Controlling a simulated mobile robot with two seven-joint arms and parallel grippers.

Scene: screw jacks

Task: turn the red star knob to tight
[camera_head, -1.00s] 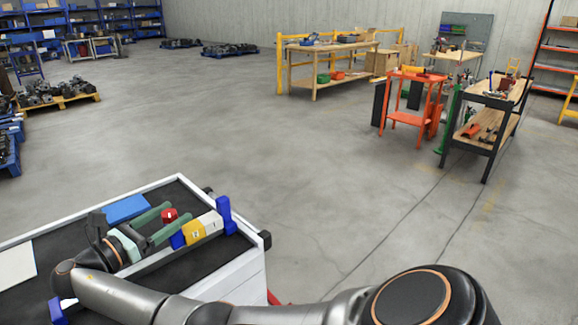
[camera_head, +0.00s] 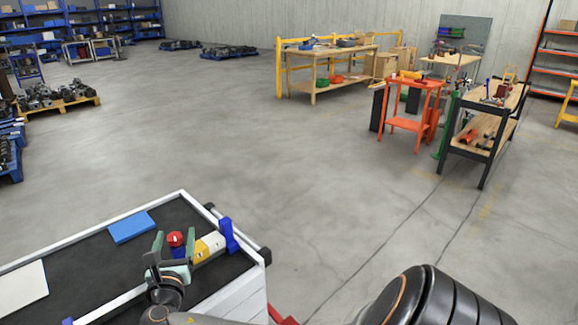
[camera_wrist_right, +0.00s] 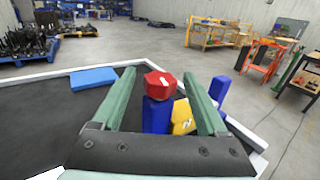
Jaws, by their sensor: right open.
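The red star knob (camera_head: 175,239) sits on top of a blue body (camera_head: 178,253) on the dark top of the cart. In the right wrist view the red knob (camera_wrist_right: 160,84) shows between the two green fingers, with the blue part (camera_wrist_right: 156,115) below it. A yellow block (camera_head: 203,248) with a light part and a label lies beside it. My right gripper (camera_head: 174,244) is open, its green fingers on either side of the knob. In the wrist view the right gripper (camera_wrist_right: 165,95) shows a gap between knob and fingers. My left gripper is not in view.
A blue flat block (camera_head: 131,227) and a white sheet (camera_head: 20,287) lie on the cart top. A blue upright piece (camera_head: 228,236) stands near the cart's right edge. The cart has a raised white rim (camera_head: 90,230). Workbenches and shelves are far off across open floor.

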